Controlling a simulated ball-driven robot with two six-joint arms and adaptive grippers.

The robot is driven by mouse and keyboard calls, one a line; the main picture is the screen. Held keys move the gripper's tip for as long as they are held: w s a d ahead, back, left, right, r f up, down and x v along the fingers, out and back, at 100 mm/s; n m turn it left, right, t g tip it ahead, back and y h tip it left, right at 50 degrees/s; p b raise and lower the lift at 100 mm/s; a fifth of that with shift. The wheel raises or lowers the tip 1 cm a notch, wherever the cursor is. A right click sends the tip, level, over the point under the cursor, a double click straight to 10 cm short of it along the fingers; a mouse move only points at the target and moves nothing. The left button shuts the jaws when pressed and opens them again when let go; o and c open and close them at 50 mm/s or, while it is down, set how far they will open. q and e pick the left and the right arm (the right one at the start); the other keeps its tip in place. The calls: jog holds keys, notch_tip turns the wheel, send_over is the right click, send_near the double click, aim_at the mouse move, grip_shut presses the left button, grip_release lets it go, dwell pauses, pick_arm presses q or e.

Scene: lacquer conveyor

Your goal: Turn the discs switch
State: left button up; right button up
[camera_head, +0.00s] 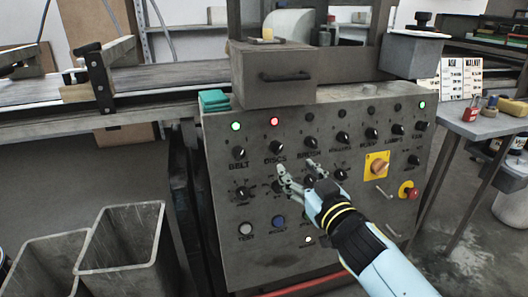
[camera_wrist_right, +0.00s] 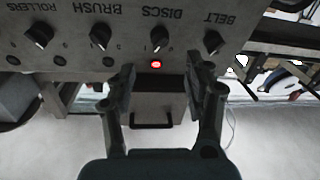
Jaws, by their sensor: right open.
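The discs switch (camera_head: 276,146) is a black rotary knob in the upper row of the grey control panel (camera_head: 218,205), below a lit red lamp (camera_head: 274,121). In the right wrist view the panel is upside down; the discs switch (camera_wrist_right: 160,39) and its red lamp (camera_wrist_right: 155,64) lie just beyond the fingertips, near the middle. My right gripper (camera_head: 297,167) is open and empty, in front of the panel just below and right of the switch in the head view. Its fingers (camera_wrist_right: 160,76) are spread and appear apart from the knob. My left gripper is not in view.
The belt knob (camera_head: 239,153), under a green lamp, and the brush knob (camera_head: 311,142) flank the switch. A box with a handle (camera_head: 273,78) stands above the panel. A red emergency button (camera_head: 413,193) and yellow-plated switch (camera_head: 377,167) are at right. Bins (camera_head: 118,245) stand lower left.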

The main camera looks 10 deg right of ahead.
aim_at(280, 152)
jog(key=w, duration=0.3)
jog(key=w+b, duration=0.1)
jog(key=w, duration=0.2)
jog(key=w+a+b, duration=0.1)
jog(key=w, duration=0.1)
jog(key=shift+w+f, duration=0.15)
jog(key=shift+w, duration=0.55)
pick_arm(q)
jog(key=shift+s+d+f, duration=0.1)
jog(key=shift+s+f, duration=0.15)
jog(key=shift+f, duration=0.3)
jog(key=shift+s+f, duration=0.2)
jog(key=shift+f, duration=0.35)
pick_arm(e)
grip_shut()
